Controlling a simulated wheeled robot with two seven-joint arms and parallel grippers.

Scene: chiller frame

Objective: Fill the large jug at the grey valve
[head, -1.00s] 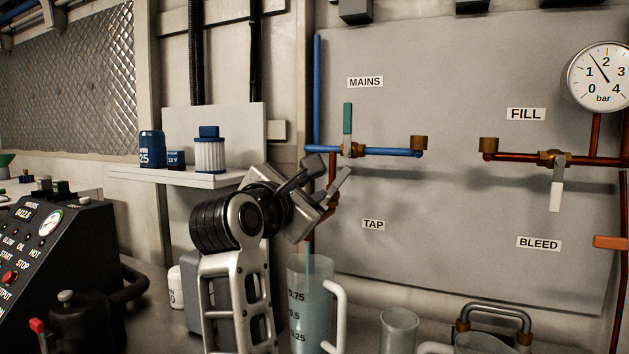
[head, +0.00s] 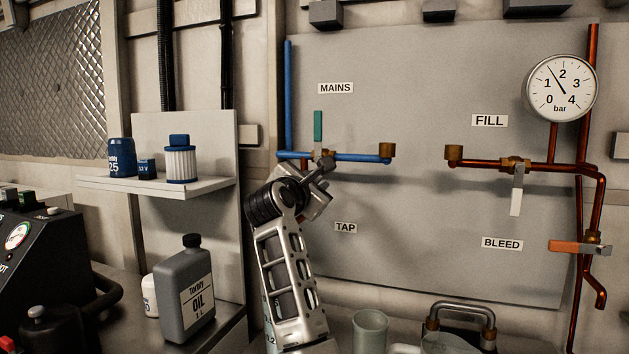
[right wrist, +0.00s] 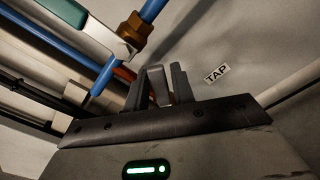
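The large jug (head: 268,320) stands on the counter below the tap pipe. It is mostly hidden behind my right arm, with only a strip and part of its scale showing at the arm's left edge. The grey valve handle (right wrist: 158,86) is above the jug, left of the TAP label. My right gripper (head: 319,176) is at this valve. In the right wrist view its two fingers (right wrist: 159,92) stand on either side of the grey handle, which fills the gap between them. The outlet and any water stream are hidden now. My left gripper is out of view.
A teal-handled valve (head: 318,126) sits on the blue pipe just above my right gripper. An oil bottle (head: 184,300) stands left of my arm. A clear beaker (head: 370,332) stands to its right. A white-handled valve (head: 516,190) hangs under FILL.

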